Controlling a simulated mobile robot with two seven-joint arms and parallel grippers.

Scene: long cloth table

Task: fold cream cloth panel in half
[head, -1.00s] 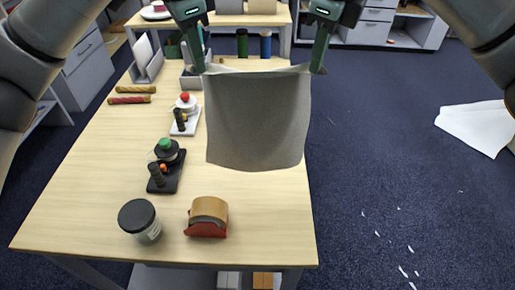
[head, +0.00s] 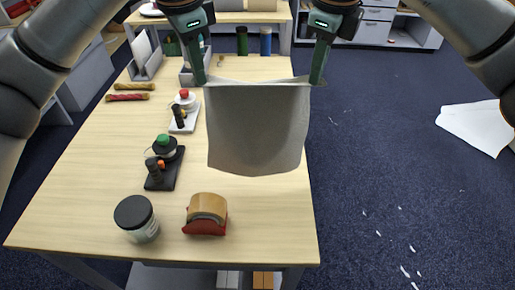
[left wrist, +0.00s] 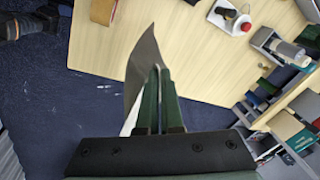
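The cream cloth panel (head: 257,130) looks grey in the head view and hangs in the air by its two upper corners, over the right part of the table. My left gripper (head: 204,82) is shut on its upper left corner. My right gripper (head: 316,82) is shut on its upper right corner. The top edge sags slightly between them. In the left wrist view the fingers (left wrist: 159,72) are close together with the cloth (left wrist: 143,66) seen nearly edge-on beside them. The cloth's far side is hidden.
The wooden table (head: 95,205) holds a black-lidded jar (head: 136,218), a tape roll in a red holder (head: 206,214), a green-knobbed device (head: 165,162), a red-knobbed device (head: 184,110) and twisted cords (head: 128,97). A white sheet (head: 478,127) lies on the floor at right.

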